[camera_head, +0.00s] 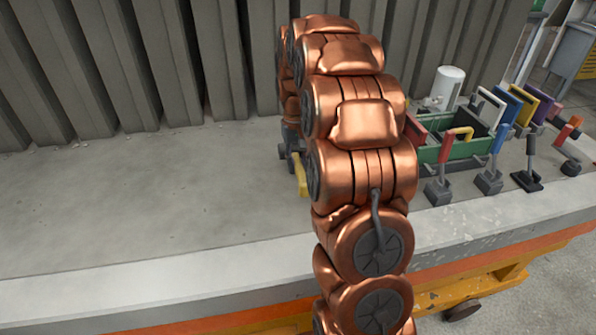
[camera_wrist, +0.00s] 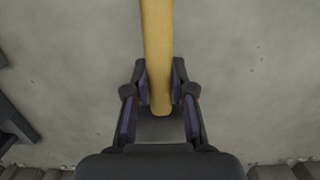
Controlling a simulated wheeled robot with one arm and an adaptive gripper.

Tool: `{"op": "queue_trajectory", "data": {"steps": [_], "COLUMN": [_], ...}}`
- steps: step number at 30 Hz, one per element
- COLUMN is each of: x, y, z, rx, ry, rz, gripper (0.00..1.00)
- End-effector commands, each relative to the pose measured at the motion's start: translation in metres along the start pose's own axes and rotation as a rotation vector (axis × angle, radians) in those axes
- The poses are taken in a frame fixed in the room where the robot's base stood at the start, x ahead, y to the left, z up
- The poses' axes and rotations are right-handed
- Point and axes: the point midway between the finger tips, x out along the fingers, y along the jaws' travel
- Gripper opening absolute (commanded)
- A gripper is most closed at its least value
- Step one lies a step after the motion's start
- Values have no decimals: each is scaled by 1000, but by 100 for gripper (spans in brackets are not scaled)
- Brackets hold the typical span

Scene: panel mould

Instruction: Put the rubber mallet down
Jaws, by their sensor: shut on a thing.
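The rubber mallet shows as a yellow handle (camera_wrist: 157,45) in the wrist view, running up out of the top of the picture. Its head is out of that view. My gripper (camera_wrist: 161,88) has one finger on each side of the handle near its lower end and is shut on it. In the head view, a short yellow piece of the handle (camera_head: 301,178) shows left of my copper arm, below my gripper (camera_head: 292,155). My arm hides much of the gripper there. I cannot tell whether the mallet touches the grey slab.
The grey concrete slab (camera_head: 150,210) is bare left of my arm. A corrugated wall (camera_head: 150,60) stands behind it. Right of my arm are a green crate (camera_head: 462,150), a white cylinder (camera_head: 446,85) and several tools with coloured handles (camera_head: 496,140). The slab's front edge is near.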

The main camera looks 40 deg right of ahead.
Motion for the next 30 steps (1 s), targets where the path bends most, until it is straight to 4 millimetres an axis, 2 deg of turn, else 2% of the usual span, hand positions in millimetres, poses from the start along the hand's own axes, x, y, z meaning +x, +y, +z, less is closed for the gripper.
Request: {"op": "queue_trajectory", "data": {"steps": [5,12,23,24,30], "x": [8,35,39,38,38], "y": [0,0,0,0,0], "z": [-1,-4,-5,-5,-5], "rx": [0,0,0,0,0], "ry": [-4,-6,-2,-1,-1], "rz": [0,1,0,0,1], "gripper": [0,0,0,28,49]}}
